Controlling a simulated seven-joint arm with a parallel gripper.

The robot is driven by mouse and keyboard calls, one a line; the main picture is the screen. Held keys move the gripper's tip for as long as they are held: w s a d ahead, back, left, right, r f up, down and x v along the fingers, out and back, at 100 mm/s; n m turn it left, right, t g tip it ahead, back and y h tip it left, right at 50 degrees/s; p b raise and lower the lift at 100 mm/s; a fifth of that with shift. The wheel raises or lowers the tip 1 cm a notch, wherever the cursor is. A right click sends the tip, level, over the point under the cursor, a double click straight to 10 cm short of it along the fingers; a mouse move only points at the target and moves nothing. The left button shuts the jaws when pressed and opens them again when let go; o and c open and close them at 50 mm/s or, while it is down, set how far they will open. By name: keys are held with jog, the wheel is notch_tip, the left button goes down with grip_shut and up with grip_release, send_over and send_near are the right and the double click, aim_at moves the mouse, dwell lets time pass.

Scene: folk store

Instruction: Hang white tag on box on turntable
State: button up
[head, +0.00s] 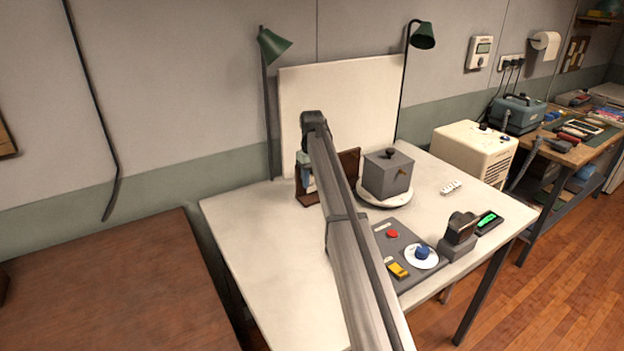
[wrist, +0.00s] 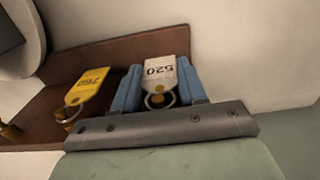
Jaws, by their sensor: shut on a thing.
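My gripper (wrist: 158,88) has blue fingers, one on each side of the white tag (wrist: 160,72), and is shut on it. The tag reads 520 and has a metal ring at its lower end in the wrist view; brass shows at the ring, and I cannot tell whether the ring is still around a peg. The gripper (head: 306,172) is at the brown rack (head: 350,161) in the head view, where my arm hides much of it. The grey box (head: 384,180), with a dark knob on top and a small brass hook on its front, stands on the white turntable (head: 372,200), right of the gripper.
A yellow tag (wrist: 88,86) hangs on the rack left of the gripper. A grey panel (head: 379,230) with a red button and blue knob lies in front of the turntable. Two green lamps and a white backboard (head: 355,90) stand behind. The table's left part is clear.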

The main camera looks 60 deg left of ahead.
jog(key=shift+c, duration=0.5)
jog(key=shift+r, duration=0.35)
jog(key=shift+d, duration=1.05)
dwell(0.4)
jog(key=shift+d+r, duration=0.25)
jog(key=shift+d, duration=0.65)
jog(key=shift+d+r, duration=0.25)
jog(key=shift+d, duration=0.6)
jog(key=w+d+r, duration=0.1)
jog(key=w+d, duration=2)
jog(key=w, duration=0.1)
jog(key=shift+r+m, duration=0.2)
jog(key=shift+m, duration=0.1)
